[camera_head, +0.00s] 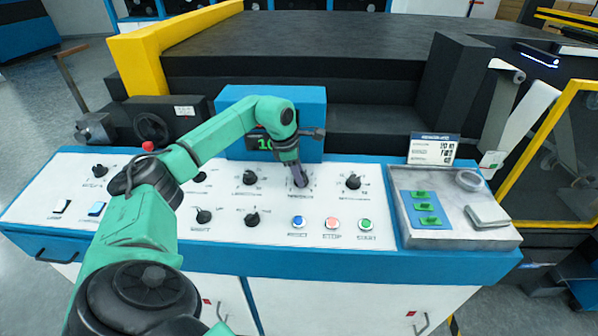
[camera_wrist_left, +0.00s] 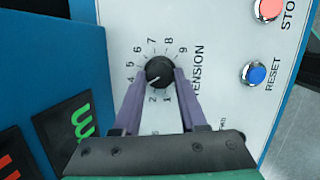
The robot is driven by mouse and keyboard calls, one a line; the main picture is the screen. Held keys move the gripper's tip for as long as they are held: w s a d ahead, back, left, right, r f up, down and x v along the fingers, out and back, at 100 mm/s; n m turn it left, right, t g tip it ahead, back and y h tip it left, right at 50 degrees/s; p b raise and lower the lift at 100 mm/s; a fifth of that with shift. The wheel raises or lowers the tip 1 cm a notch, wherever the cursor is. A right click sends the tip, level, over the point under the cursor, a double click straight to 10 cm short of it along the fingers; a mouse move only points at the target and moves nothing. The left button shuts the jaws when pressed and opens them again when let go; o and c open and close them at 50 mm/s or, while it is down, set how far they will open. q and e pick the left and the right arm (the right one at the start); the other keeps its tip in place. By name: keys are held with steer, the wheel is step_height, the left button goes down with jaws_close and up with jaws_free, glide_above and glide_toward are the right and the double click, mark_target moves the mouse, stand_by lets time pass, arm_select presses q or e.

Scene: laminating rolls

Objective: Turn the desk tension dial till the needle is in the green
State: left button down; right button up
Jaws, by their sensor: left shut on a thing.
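The tension dial (camera_wrist_left: 160,71) is a black round knob on the white panel, ringed by printed numbers, with "TENSION" lettered beside it in the left wrist view. A small pale mark on the knob points towards the low numbers. My left gripper (camera_wrist_left: 161,80) has its two purple fingers on opposite sides of the knob, shut on it. In the head view my left gripper (camera_head: 299,181) points down onto the panel and hides most of the dial. I see no needle gauge clearly. A black display (camera_head: 262,143) with green digits is partly hidden by my arm. My right gripper is out of view.
Other black knobs (camera_head: 353,181) stand close around on the panel. Blue, red and green buttons (camera_head: 332,223) line its front. A grey tray (camera_head: 459,235) with green pieces on a blue mat is at the right. A blue housing (camera_head: 228,97) rises behind the panel.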

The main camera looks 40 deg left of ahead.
arm_select(q)
steer(key=shift+r+m, duration=0.15)
steer(key=shift+m, duration=0.45)
steer(key=shift+w, duration=0.1)
steer(key=shift+c, duration=2.2)
jaws_free()
steer(key=b+v, duration=0.1)
steer(key=v, duration=1.3)
steer(key=shift+r, duration=0.25)
